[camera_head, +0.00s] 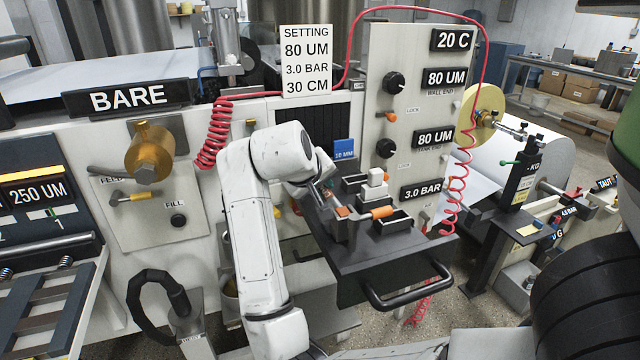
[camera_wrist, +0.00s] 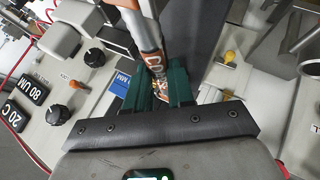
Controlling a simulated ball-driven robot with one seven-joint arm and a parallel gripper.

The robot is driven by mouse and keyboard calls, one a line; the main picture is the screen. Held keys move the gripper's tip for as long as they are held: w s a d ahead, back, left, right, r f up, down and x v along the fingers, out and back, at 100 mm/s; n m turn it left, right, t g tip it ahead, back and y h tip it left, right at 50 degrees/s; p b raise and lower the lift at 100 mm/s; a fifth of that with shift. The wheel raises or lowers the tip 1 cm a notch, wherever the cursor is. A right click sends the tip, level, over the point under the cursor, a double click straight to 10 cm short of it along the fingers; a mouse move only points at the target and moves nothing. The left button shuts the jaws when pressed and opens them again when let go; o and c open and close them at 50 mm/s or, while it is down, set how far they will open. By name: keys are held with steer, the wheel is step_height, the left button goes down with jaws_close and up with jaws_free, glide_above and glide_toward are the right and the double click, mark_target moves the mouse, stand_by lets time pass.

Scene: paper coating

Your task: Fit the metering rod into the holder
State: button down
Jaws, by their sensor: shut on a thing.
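My gripper (camera_wrist: 158,84) has dark green fingers. In the wrist view they are closed on a slim part with an orange, lettered band (camera_wrist: 151,62) and a pale shaft running up the picture. I cannot tell whether this part is the metering rod. In the head view my gripper (camera_head: 328,193) is at the left side of a dark tray (camera_head: 390,262), its fingertips small and partly hidden by my wrist. An orange-handled piece (camera_head: 379,212) and a small orange block (camera_head: 343,212) show beside it. I cannot make out the rod holder in either view.
The tray also bears a white block (camera_head: 375,178) and several dark open boxes. A black handle (camera_head: 408,292) runs along its front. A panel with knobs (camera_head: 393,83) stands behind. A red coiled hose (camera_head: 460,190) hangs at the right. A brass roller end (camera_head: 149,152) juts out left.

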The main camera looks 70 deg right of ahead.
steer(key=shift+f, duration=0.15)
steer(key=c, duration=0.9)
jaws_free()
steer(key=shift+a, duration=0.1)
steer(key=v, duration=1)
steer(key=shift+a+r, duration=0.2)
